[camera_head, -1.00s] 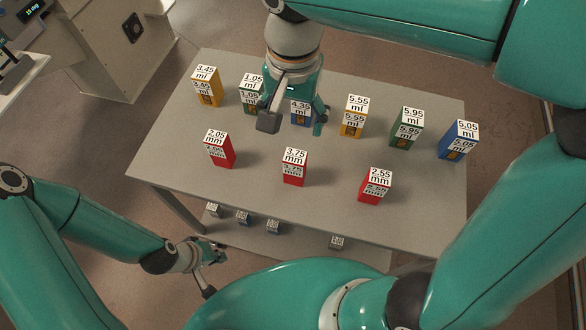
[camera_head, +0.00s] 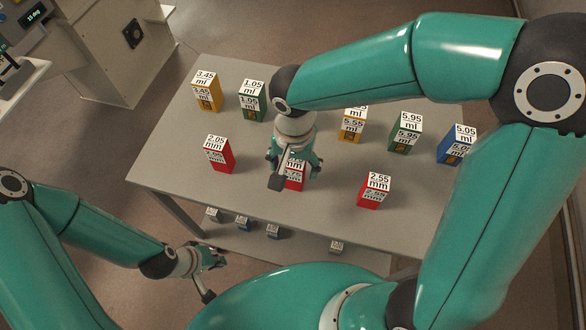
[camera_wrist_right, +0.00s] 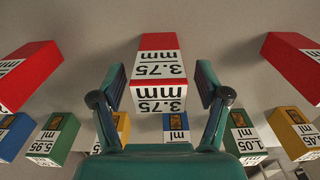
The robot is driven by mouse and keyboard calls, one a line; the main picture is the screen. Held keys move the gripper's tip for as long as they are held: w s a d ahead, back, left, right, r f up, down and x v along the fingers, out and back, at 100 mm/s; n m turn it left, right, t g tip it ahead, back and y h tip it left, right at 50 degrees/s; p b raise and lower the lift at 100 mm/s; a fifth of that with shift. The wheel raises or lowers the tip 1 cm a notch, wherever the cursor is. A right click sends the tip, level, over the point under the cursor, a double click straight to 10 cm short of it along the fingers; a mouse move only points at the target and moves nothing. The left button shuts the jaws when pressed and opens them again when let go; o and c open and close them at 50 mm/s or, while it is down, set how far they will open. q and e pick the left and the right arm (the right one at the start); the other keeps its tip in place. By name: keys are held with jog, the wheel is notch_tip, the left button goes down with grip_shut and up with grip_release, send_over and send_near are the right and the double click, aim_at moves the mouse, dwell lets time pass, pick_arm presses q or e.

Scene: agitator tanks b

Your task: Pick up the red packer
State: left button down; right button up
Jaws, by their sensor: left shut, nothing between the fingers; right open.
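Three red packers stand upright on the grey table: one marked 2.05 mm (camera_head: 219,154) on the left, one marked 3.75 mm (camera_head: 293,181) in the middle, one marked 2.55 mm (camera_head: 374,190) on the right. My right gripper (camera_head: 296,170) is open over the 3.75 mm packer and partly hides it. In the right wrist view its two fingers (camera_wrist_right: 160,88) lie either side of the 3.75 mm packer (camera_wrist_right: 158,70), with gaps showing; I cannot tell how far down they reach. My left gripper (camera_head: 213,279) is shut and empty, low beside the table's front left.
Behind the red row stand yellow (camera_head: 207,92), green (camera_head: 252,101) and blue (camera_head: 458,144) boxes marked in ml. My right forearm hides part of that row. Small boxes (camera_head: 243,223) sit on the lower shelf. The grey table (camera_head: 170,150) is clear between the rows.

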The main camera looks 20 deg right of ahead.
jog(key=shift+f, duration=0.75)
jog(key=c, duration=1.3)
jog(key=shift+r, duration=0.1)
